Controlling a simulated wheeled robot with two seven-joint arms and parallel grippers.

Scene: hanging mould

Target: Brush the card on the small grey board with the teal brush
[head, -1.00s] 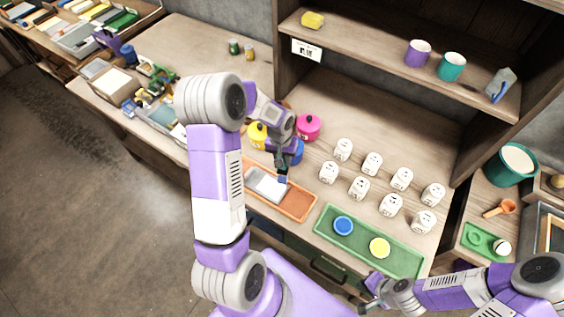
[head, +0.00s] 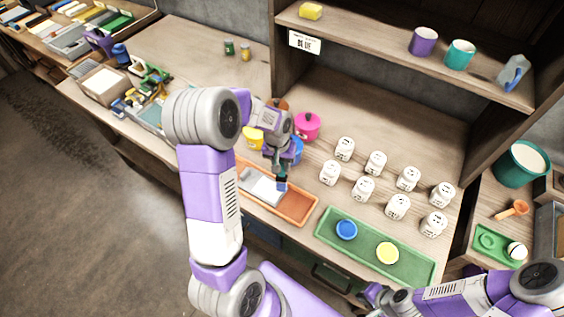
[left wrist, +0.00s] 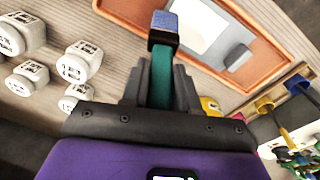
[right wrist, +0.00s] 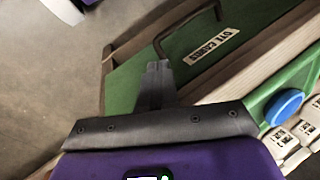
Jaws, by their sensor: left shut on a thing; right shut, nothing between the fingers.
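My left gripper (head: 281,163) is shut on the teal brush (left wrist: 161,78) and holds it over the orange tray (head: 298,208). The brush's blue head (head: 282,184) points down near the right end of the white card (head: 264,190). The card lies on the small grey board (head: 248,178) in the tray. In the left wrist view the brush head (left wrist: 163,30) overlaps the edge of the board and card (left wrist: 203,30); I cannot tell whether it touches. My right gripper (right wrist: 156,82) is shut and empty, in front of a green drawer (right wrist: 195,50) with a handle.
A green tray (head: 365,247) with a blue and a yellow disc lies right of the orange tray. Several white marked blocks (head: 363,188) stand behind it. Pink (head: 307,125) and yellow (head: 253,138) pots stand behind my left gripper. A shelf (head: 400,50) hangs above.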

